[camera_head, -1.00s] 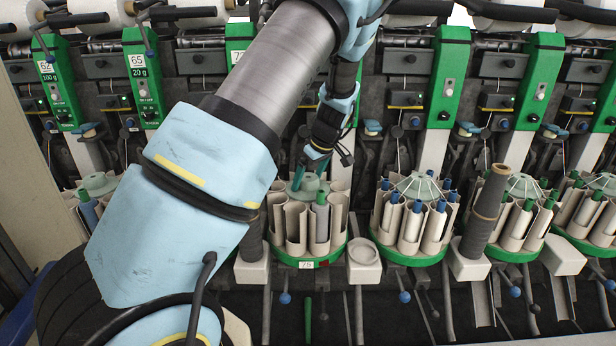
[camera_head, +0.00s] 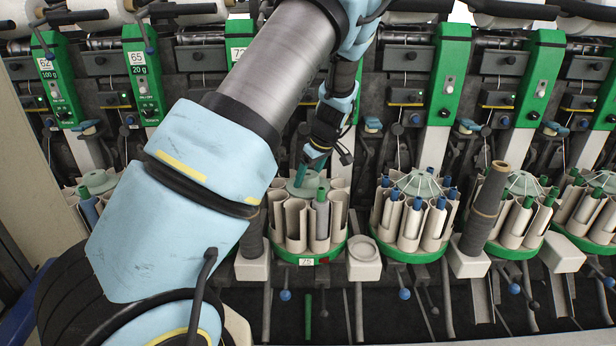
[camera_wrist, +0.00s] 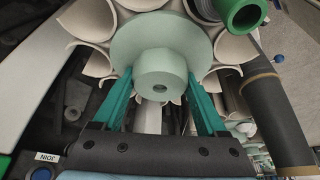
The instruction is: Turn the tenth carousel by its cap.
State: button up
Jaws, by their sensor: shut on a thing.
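The carousel with the number plate 75 (camera_head: 306,261) is a ring of beige cups on a green base, in the middle of the head view. Its pale green cap (camera_head: 308,187) sits on top; in the wrist view the cap (camera_wrist: 160,72) is a disc with a round knob. My gripper (camera_head: 304,178) comes down onto the cap from above. In the wrist view the teal fingers of my gripper (camera_wrist: 160,84) stand on either side of the knob, shut on it. One cup holds a grey tube with a green top (camera_head: 321,208); several front cups look empty.
Neighbouring carousels with filled cups stand to the right (camera_head: 415,215) and left. A dark cone (camera_head: 487,205) stands upright between two carousels on the right. A beige block (camera_head: 363,258) is close beside the carousel's right. The winder's green panels (camera_head: 447,75) rise behind.

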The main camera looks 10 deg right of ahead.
grip_shut()
jog(key=shift+n, duration=0.4)
